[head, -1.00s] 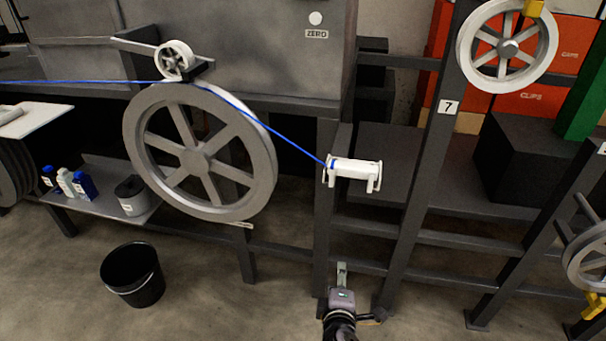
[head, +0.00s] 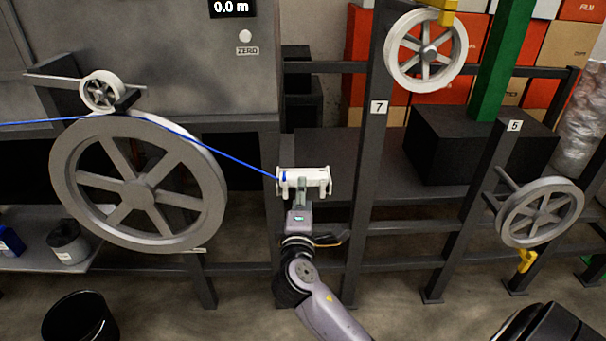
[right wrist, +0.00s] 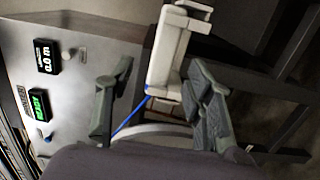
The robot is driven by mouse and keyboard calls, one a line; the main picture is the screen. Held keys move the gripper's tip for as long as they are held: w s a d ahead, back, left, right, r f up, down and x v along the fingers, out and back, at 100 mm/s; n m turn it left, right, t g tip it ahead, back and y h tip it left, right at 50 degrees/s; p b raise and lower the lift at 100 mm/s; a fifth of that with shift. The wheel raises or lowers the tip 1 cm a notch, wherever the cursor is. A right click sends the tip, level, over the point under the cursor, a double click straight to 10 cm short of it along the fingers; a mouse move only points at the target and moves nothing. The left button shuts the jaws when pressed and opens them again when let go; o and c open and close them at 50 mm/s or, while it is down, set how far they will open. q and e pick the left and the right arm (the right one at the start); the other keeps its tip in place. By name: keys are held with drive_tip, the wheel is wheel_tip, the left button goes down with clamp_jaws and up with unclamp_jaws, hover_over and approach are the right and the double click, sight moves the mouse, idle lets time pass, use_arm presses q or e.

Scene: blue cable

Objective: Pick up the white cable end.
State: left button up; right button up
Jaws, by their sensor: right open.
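The white cable end (head: 316,182) is a white spool-like piece with small flanges, hanging at the end of the blue cable (head: 235,157). My right gripper (head: 302,190) is just below it in the head view and overlaps it in the picture. In the right wrist view the cable end (right wrist: 164,58) reaches into the space between the open fingers of my right gripper (right wrist: 160,78), nearer the right-hand finger. Whether that finger touches it I cannot tell. My left gripper is not in view.
A large grey wheel (head: 201,203) guides the cable on the left, under a small white pulley (head: 101,84). A dark post marked 7 (head: 372,150) stands to the right, with a white wheel (head: 400,72) on it. A black bucket (head: 80,322) is on the floor.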

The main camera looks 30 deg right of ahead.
sight(314, 178)
drive_tip(key=p+x, duration=0.1)
drive_tip(key=x, duration=0.2)
drive_tip(key=p+x, duration=0.1)
drive_tip(key=x, duration=0.2)
drive_tip(key=shift+w+d+f, duration=0.1)
drive_tip(key=shift+f, duration=0.1)
drive_tip(key=shift+w+d+f, duration=0.1)
drive_tip(key=shift+w+d, duration=0.05)
drive_tip(key=shift+w, duration=0.05)
drive_tip(key=shift+c, duration=0.3)
drive_tip(key=shift+c, duration=0.7)
clamp_jaws()
